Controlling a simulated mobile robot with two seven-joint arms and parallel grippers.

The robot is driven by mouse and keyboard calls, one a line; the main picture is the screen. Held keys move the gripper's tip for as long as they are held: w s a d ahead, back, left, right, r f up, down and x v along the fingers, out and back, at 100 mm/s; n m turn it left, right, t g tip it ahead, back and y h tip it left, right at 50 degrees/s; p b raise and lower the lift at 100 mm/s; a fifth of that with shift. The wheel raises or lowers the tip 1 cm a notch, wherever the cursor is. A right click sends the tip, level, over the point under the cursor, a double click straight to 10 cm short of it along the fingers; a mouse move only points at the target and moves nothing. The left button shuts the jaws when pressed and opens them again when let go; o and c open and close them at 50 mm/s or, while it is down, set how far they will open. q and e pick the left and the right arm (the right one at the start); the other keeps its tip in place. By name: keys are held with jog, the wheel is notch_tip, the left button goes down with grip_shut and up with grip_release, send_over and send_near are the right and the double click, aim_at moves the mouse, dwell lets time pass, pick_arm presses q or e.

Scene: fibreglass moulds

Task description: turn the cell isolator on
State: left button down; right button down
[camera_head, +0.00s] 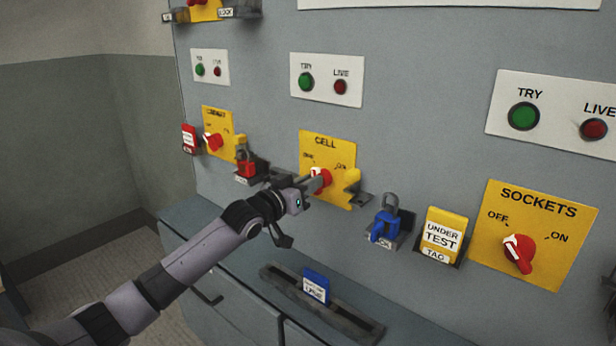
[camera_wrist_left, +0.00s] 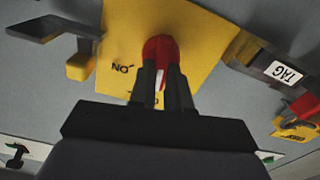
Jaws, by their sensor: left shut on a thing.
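The cell isolator is a yellow plate (camera_head: 340,150) marked CELL on the grey panel, with a red knob (camera_head: 325,186) at its middle. My left gripper (camera_head: 313,182) is shut on the red knob. In the left wrist view the knob (camera_wrist_left: 158,47) sits between the two dark fingers (camera_wrist_left: 162,88), in front of the yellow plate (camera_wrist_left: 205,50). The upside-down ON label shows left of the fingers there. A white mark on the knob shows between the fingers; its exact angle is partly hidden. My right gripper is not in view.
A yellow piece (camera_head: 351,183) sits close right of the knob. A blue padlock (camera_head: 384,226) and an UNDER TEST tag (camera_head: 444,237) hang further right, before the SOCKETS isolator (camera_head: 545,235). A red padlock (camera_head: 245,168) is left. A rack (camera_head: 350,320) holding a blue tag (camera_head: 316,284) lies below.

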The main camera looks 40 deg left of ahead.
pick_arm(q)
jog(key=m+p, duration=0.1)
jog(key=m, duration=0.2)
jog(key=m+p, duration=0.1)
jog(key=m, duration=0.3)
jog(key=m+p, duration=0.1)
jog(key=m, duration=0.2)
jog(key=shift+d+f+m+p, duration=0.1)
jog(key=shift+d+m+p, duration=0.15)
jog(key=shift+m+p, duration=0.15)
jog(key=shift+m, duration=0.3)
jog(key=c, duration=1.1)
grip_release()
jog(key=shift+s, duration=0.1)
jog(key=shift+s+a+b, duration=0.15)
jog(key=shift+s+b, duration=0.05)
jog(key=shift+s, duration=1.55)
jog(key=shift+s+a+b, duration=0.1)
jog(key=shift+s+b, duration=0.05)
jog(key=shift+s, duration=1.6)
